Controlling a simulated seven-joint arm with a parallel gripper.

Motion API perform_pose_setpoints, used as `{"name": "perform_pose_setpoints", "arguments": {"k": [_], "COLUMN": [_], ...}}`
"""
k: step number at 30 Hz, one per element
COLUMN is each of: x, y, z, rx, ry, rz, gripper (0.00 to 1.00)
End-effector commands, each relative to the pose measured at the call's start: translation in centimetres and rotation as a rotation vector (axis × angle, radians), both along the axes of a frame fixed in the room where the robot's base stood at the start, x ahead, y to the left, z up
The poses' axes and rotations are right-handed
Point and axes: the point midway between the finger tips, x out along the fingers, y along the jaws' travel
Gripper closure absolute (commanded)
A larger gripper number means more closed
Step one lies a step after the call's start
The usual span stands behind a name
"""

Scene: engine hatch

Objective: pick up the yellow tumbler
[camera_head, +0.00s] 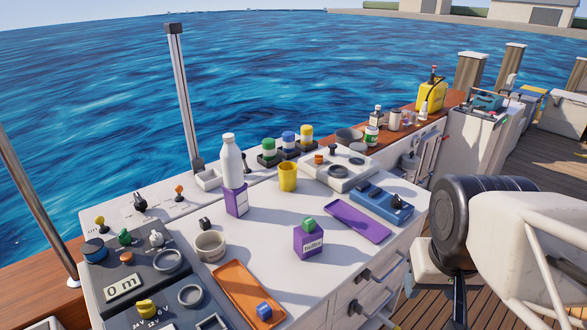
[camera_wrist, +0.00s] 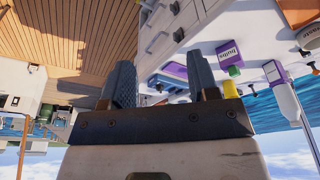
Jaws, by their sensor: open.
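The yellow tumbler (camera_head: 288,177) stands upright on the white counter in the head view, right of a white bottle (camera_head: 231,160) on a purple box (camera_head: 236,201). In the upside-down wrist view the tumbler (camera_wrist: 230,89) shows small, just right of the right-hand finger. My gripper (camera_wrist: 163,82) is open, with nothing between its two fingers. It is off the counter's right side, apart from the tumbler. In the head view my arm is at the right, and the fingertips are not clear.
A purple bulbs box (camera_head: 308,241) with a green block on top stands in front of the tumbler. A purple tray (camera_head: 357,222) and a blue device (camera_head: 382,203) lie to the right. Several colour-banded jars (camera_head: 288,142) stand behind. Counter around the tumbler's front is clear.

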Motion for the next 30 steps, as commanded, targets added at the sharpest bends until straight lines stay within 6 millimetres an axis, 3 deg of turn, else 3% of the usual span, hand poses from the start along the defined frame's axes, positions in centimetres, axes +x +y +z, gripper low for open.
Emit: {"name": "perform_pose_setpoints", "arguments": {"k": [5,13,23,30], "x": [0.0,0.0,0.2,2.6], "y": [0.0,0.0,0.0,0.4], "z": [0.0,0.0,0.1,1.2], "rx": [0.000,0.000,0.001,0.011], "ry": [0.000,0.000,0.001,0.011], "rz": [0.000,0.000,-0.003,-0.033], "gripper": [0.42,0.01,0.00,0.00]}}
